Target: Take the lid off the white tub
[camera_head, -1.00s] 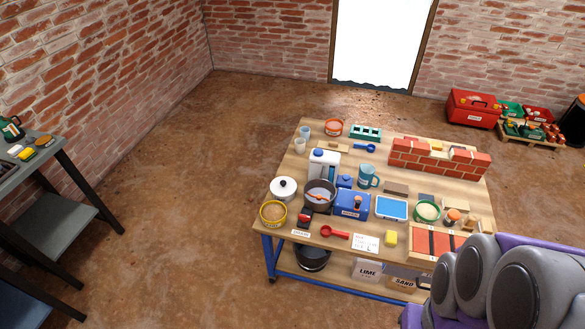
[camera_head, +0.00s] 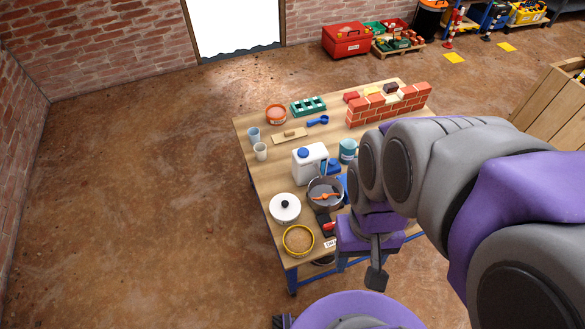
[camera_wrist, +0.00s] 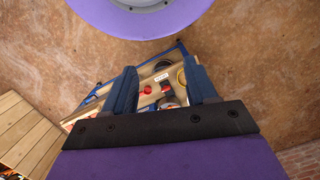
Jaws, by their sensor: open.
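The white tub with its white lid and black knob (camera_head: 285,206) stands at the near left part of the workbench (camera_head: 259,184). The lid sits on the tub, and the tub's side is mostly hidden from above. My gripper (camera_head: 376,276) is in front of the bench's near edge, to the right of the tub and apart from it. In the wrist view its two fingers (camera_wrist: 160,84) are spread with nothing held between them. I cannot make out the tub in the wrist view.
A yellow-rimmed bowl of sand (camera_head: 298,240) stands just in front of the tub. A grey pot (camera_head: 325,193) with an orange tool is close on its right, and a white jug (camera_head: 310,163) behind. Bench to the tub's back left is clear. My arm hides the bench's right side.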

